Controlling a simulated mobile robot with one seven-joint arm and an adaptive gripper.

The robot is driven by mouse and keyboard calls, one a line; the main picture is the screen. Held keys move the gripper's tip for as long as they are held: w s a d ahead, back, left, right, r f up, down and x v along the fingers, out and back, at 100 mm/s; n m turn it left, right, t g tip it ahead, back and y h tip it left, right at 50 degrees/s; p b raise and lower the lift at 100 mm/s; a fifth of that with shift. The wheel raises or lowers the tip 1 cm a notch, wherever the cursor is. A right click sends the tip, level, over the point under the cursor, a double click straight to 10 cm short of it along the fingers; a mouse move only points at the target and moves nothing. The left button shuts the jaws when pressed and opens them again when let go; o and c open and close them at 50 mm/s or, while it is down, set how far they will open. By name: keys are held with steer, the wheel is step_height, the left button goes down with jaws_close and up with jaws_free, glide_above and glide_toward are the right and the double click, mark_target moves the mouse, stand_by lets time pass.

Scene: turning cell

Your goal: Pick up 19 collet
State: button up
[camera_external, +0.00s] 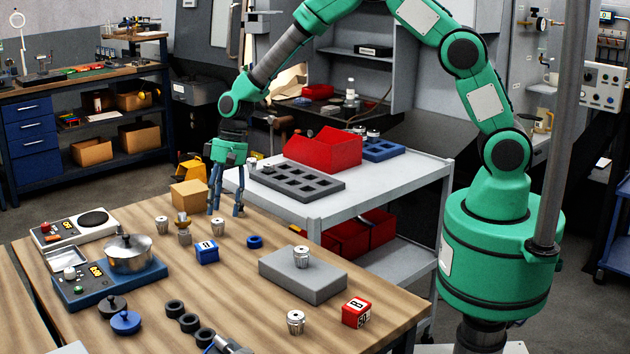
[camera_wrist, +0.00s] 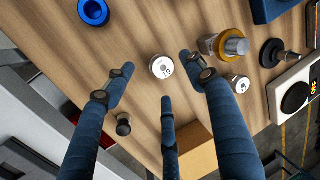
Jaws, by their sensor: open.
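Several silver collets stand on the wooden table; any size marks are too small to read for certain, so I cannot tell which is 19. One collet (camera_external: 218,223) stands upright by my gripper (camera_external: 226,208). In the wrist view this collet (camera_wrist: 162,66) shows its marked top face between my spread blue fingers (camera_wrist: 155,80), which are open, empty and apart from it. Other collets stand at the left (camera_external: 162,225), on a grey block (camera_external: 301,256), and near the front (camera_external: 295,321). The left one also shows in the wrist view (camera_wrist: 240,84).
A cardboard box (camera_external: 189,195) stands close behind my fingers. A brass-and-steel piece (camera_external: 184,236), a blue marked block (camera_external: 206,251) and a blue ring (camera_external: 255,241) are nearby. A grey cart (camera_external: 400,182) with a slotted tray (camera_external: 295,185) stands behind the table.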

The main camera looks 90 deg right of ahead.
mark_target(219, 220)
steer(key=shift+b+x, duration=0.45)
steer(key=shift+x, duration=2.05)
steer(key=c, duration=1.4)
